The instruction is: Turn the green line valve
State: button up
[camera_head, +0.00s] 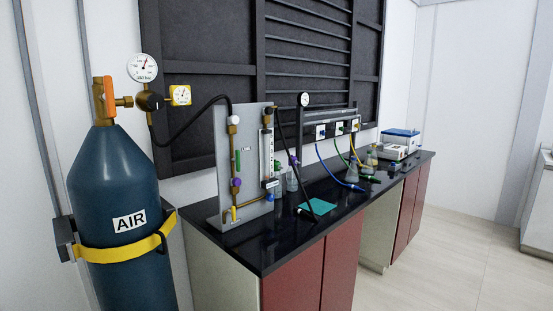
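A grey upright panel (222,190) stands on the near end of the black bench. It carries brass pipework, a narrow green lever (238,160) that stands roughly upright, and a purple knob (236,183). Farther back, a dark rack (328,114) carries a row of small white-plated fittings. A green hose (344,158) hangs from near the middle fitting (339,128), between a blue hose (322,158) and a yellow hose (354,150). The fittings are too small to tell how their handles are turned. My gripper is not in view.
A dark blue AIR cylinder (115,180) with a yellow strap stands at the left, its gauges and black hose leading to the panel. Glassware, a teal pad (317,206) and boxes (402,140) stand on the black bench (275,245). Pale floor at right is clear.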

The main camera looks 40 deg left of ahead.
aim_at(237, 160)
jog(key=z, duration=0.1)
jog(key=i, duration=0.9)
jog(key=u, duration=2.7)
jog(key=i, duration=0.45)
jog(key=z, duration=0.25)
jog(key=k, duration=0.4)
jog(key=u, duration=0.1)
